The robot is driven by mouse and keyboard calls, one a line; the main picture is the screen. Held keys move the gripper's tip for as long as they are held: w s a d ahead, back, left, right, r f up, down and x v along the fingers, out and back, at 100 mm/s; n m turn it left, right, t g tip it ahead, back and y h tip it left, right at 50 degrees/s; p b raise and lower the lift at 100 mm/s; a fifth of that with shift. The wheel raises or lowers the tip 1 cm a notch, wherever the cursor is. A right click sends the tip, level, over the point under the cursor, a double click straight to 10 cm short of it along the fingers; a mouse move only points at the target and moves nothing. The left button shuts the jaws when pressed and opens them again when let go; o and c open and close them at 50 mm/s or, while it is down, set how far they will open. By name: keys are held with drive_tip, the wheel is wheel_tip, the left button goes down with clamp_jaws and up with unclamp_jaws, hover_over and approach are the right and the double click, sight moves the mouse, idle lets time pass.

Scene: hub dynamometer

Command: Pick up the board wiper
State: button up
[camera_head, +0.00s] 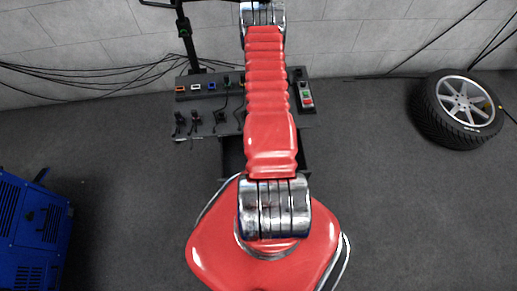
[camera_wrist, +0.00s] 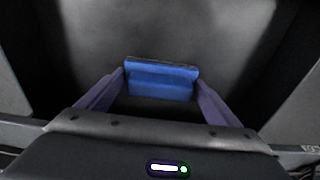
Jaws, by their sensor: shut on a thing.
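The board wiper (camera_wrist: 160,80) is a blue block with a dark strip along its far edge, in the middle of the wrist view. My gripper (camera_wrist: 162,88) is shut on it, with one purple finger against each end. The surface behind the wiper is grey and blurred, and I cannot tell whether the wiper touches it. In the head view, my red arm hides the middle of the scene, and neither the gripper nor the wiper shows.
A black bench (camera_head: 215,125) with sockets and a button box (camera_head: 305,95) stands ahead, partly behind my arm. A car wheel (camera_head: 458,108) is on the right, and a blue cabinet (camera_head: 32,235) is at lower left. Cables (camera_head: 95,80) run along the wall.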

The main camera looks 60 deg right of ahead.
drive_tip(key=shift+r, duration=0.1)
drive_tip(key=shift+r, duration=4.9)
drive_tip(key=o, duration=0.5)
drive_tip(key=shift+c, duration=1.7)
drive_tip(key=shift+s, duration=0.15)
